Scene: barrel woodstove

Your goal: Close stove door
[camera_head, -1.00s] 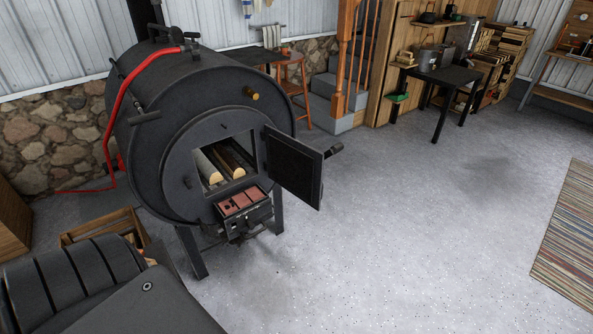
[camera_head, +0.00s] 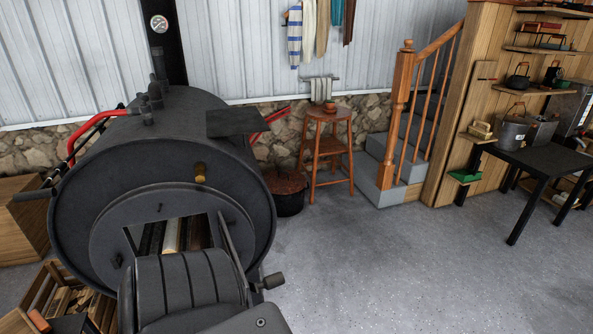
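The black barrel stove (camera_head: 75,225) stands at the left in the head view. Its round front has a rectangular opening with split logs (camera_head: 172,235) inside. The stove door (camera_head: 234,250) is open, swung out from the right side of the opening and seen nearly edge-on. Its dark handle (camera_head: 271,281) sticks out to the right. A black padded part of my own body covers the lower part of the opening and some of the door. Neither gripper shows, so I cannot see their fingers.
A wooden crate of firewood (camera_head: 68,303) stands at the stove's lower left. A lidded black pot (camera_head: 288,192) and a wooden stool (camera_head: 328,150) stand behind at the right, before the stairs (camera_head: 390,170). A black table (camera_head: 548,160) is farther right. The grey floor between is clear.

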